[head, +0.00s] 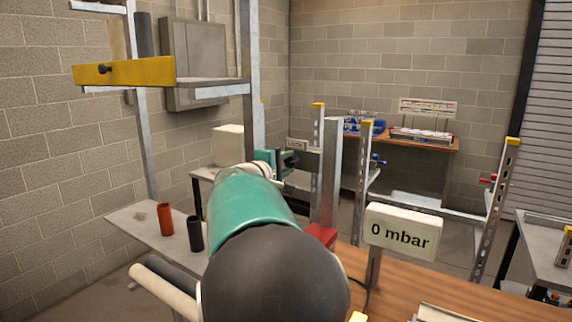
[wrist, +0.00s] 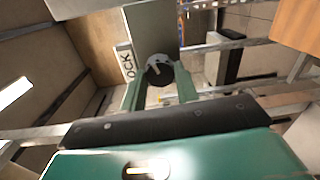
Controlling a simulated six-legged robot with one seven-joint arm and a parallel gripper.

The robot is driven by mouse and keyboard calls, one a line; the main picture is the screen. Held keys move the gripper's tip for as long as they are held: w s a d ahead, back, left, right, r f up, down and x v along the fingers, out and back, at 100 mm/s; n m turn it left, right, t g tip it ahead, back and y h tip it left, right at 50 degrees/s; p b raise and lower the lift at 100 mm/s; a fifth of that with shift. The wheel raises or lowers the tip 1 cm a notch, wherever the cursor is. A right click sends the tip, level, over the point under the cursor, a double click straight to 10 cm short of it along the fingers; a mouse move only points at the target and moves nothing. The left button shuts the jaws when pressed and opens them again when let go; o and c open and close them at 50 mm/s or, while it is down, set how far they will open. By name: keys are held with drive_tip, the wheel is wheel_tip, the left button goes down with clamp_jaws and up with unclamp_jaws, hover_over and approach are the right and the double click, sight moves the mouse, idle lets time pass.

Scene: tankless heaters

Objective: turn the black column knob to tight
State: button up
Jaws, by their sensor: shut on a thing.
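The black column knob (wrist: 157,76) sits on the face of a grey metal part in the wrist view, with a pale pointer mark on it. A white label (wrist: 126,62) beside it shows the letters "OCK"; the rest is hidden or cut off. My gripper (wrist: 161,87) has its two green fingers on either side of the knob, shut on it. In the head view my gripper (head: 289,160) is at the grey upright column (head: 331,170), and the knob is hidden there by my arm.
A display reading "0 mbar" (head: 399,229) stands on the wooden bench (head: 440,277) at right. A red tube (head: 165,219) and a dark tube (head: 195,233) stand on a grey shelf at left. A yellow bar (head: 124,72) is at upper left. Metal posts stand behind the column.

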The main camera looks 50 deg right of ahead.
drive_tip(key=m, duration=0.3)
drive_tip(key=shift+m, duration=0.3)
drive_tip(key=shift+m+t, duration=0.3)
drive_tip(key=shift+m, duration=1.6)
drive_tip(key=o, duration=1)
drive_tip(key=shift+a, duration=0.15)
drive_tip(key=a, duration=0.4)
drive_tip(key=s+a, duration=0.1)
drive_tip(key=a, duration=0.8)
drive_tip(key=shift+s+a+r, duration=0.2)
drive_tip(key=shift+s+r, duration=0.1)
drive_tip(key=shift+r, duration=0.05)
